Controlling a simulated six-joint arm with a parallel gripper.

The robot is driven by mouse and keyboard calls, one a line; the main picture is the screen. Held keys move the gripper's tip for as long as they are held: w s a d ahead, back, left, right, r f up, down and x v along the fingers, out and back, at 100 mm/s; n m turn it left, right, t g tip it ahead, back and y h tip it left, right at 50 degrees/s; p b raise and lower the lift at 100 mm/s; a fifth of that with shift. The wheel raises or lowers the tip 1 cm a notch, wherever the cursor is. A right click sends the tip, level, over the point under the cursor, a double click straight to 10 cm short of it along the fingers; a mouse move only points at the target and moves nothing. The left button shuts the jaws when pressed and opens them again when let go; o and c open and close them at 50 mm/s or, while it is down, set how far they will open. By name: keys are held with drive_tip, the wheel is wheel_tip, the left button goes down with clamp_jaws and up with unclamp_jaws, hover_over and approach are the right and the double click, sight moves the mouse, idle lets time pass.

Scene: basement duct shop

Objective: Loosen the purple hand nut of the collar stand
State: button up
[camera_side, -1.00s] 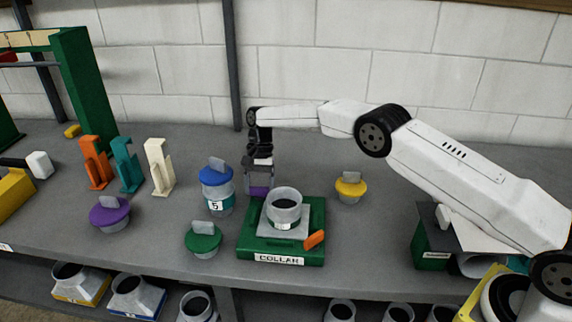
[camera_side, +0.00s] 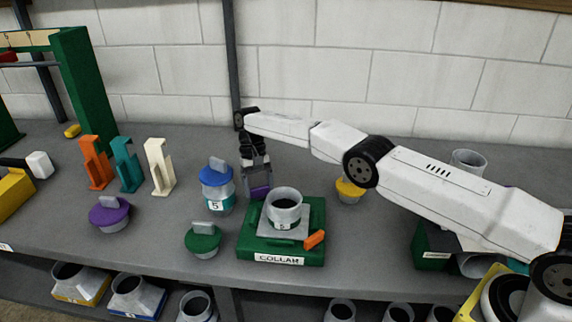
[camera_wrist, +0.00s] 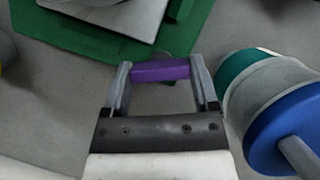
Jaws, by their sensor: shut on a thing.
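The collar stand is a green base (camera_side: 248,238) labelled COLLAR, with a grey ring-shaped collar (camera_side: 284,208) on its grey plate. The purple hand nut (camera_side: 259,192) is at the stand's back left corner. It shows as a purple bar in the wrist view (camera_wrist: 162,71). My gripper (camera_side: 258,183) reaches down behind the stand and is shut on the purple nut, one finger at each end of the bar. The wrist view also shows my gripper (camera_wrist: 160,68) close to the green base's edge. The nut's fixing to the stand is mostly hidden.
A blue-capped container (camera_side: 216,190) stands close left of my gripper. A green-lidded pot (camera_side: 203,240), purple-lidded pot (camera_side: 110,214) and yellow-lidded pot (camera_side: 349,190) stand around. An orange lever (camera_side: 315,239) is at the stand's front right. Orange, teal and cream brackets (camera_side: 159,166) stand left.

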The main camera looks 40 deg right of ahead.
sight(261, 188)
drive_tip(key=shift+s+f+n, duration=0.1)
drive_tip(key=shift+n, duration=0.3)
idle(0.5)
drive_tip(key=o, duration=1.1)
drive_tip(key=shift+r, duration=0.2)
drive_tip(key=shift+r, duration=1)
drive_tip(key=shift+s+d+r, duration=0.1)
drive_tip(key=shift+s+r, duration=0.1)
drive_tip(key=shift+r, duration=0.55)
drive_tip(key=shift+s+d+r, duration=0.3)
drive_tip(key=shift+s+r, duration=1.25)
drive_tip(key=shift+s, duration=0.7)
drive_tip(key=shift+s+d+r, duration=0.3)
drive_tip(key=shift+s+r, duration=1.2)
drive_tip(key=shift+s, duration=0.75)
drive_tip(key=shift+s+d+r, duration=0.3)
drive_tip(key=shift+s+r, duration=1.25)
drive_tip(key=shift+s, duration=0.7)
